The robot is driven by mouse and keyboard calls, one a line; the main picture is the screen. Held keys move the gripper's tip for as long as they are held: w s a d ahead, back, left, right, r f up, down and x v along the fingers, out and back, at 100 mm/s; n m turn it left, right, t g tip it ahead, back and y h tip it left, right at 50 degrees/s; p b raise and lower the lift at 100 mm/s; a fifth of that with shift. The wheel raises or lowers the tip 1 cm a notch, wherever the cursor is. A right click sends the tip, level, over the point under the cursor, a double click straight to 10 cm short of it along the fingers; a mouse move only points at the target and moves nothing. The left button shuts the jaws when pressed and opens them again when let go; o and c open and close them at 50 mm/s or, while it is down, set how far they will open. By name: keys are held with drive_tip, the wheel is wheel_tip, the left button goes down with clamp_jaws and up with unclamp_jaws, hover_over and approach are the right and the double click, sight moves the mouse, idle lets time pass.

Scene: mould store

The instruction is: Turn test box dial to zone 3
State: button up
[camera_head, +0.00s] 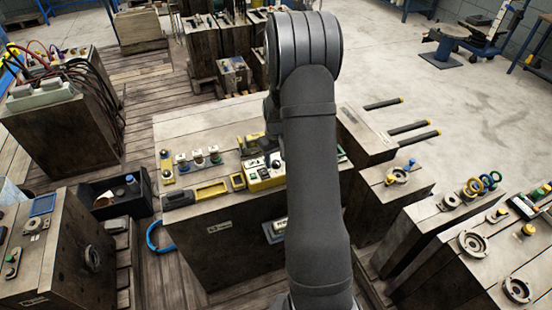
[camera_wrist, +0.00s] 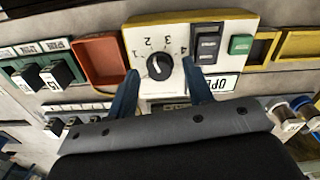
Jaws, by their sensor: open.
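The test box (camera_wrist: 225,22) is a white panel with yellow edges, seen in the wrist view. Its black round dial (camera_wrist: 160,67) has a pale pointer mark and numerals printed around it; I cannot tell for sure which numeral the mark faces. My gripper (camera_wrist: 160,70) is open, with one blue-grey finger on each side of the dial. Whether the fingers touch it I cannot tell. In the head view the test box (camera_head: 264,183) shows on the wooden block's top, partly hidden by my arm, which also hides most of my gripper.
A black rocker switch (camera_wrist: 207,43) and a green button (camera_wrist: 240,44) sit right of the dial. An orange-red tray (camera_wrist: 102,60) lies to its left. In the head view, small knobs (camera_head: 198,157) stand left of the box.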

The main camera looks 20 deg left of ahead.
drive_tip(key=shift+f, duration=0.1)
drive_tip(key=c, duration=1)
drive_tip(key=shift+m, duration=0.3)
drive_tip(key=m, duration=0.3)
drive_tip(key=shift+m, duration=2)
drive_tip(key=o, duration=1)
